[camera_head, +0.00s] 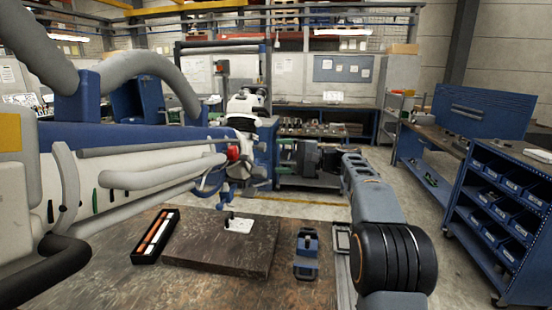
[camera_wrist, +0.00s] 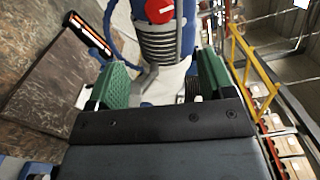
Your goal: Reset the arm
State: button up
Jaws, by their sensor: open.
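In the wrist view I see a red cap (camera_wrist: 159,10) over a dark ribbed part and white-grey body. My gripper (camera_head: 285,152) is to the right of that end, pointing left. In the wrist view my gripper (camera_wrist: 162,78) is open, its green pads apart, with the ribbed part showing between and beyond them. I see no contact, and cannot tell the exact gap.
A blue bin cart (camera_head: 500,205) stands at the far right.

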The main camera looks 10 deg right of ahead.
dwell(0.3)
notch_tip(320, 180, down, 9)
jog(key=d+m+h, duration=0.1)
jog(key=m+h, duration=0.1)
jog(key=h, duration=0.2)
jog(key=s+f+n+g+h, duration=0.1)
jog(key=s+f+g+h, duration=0.1)
jog(key=s+f+h, duration=0.45)
jog(key=s+f+n+h, duration=0.3)
jog(key=s, duration=0.9)
jog(key=s+f+n+h, duration=0.3)
jog(key=s+f+n, duration=0.1)
jog(key=s, duration=0.8)
jog(key=shift+s+a, duration=0.4)
jog(key=shift+f, duration=0.1)
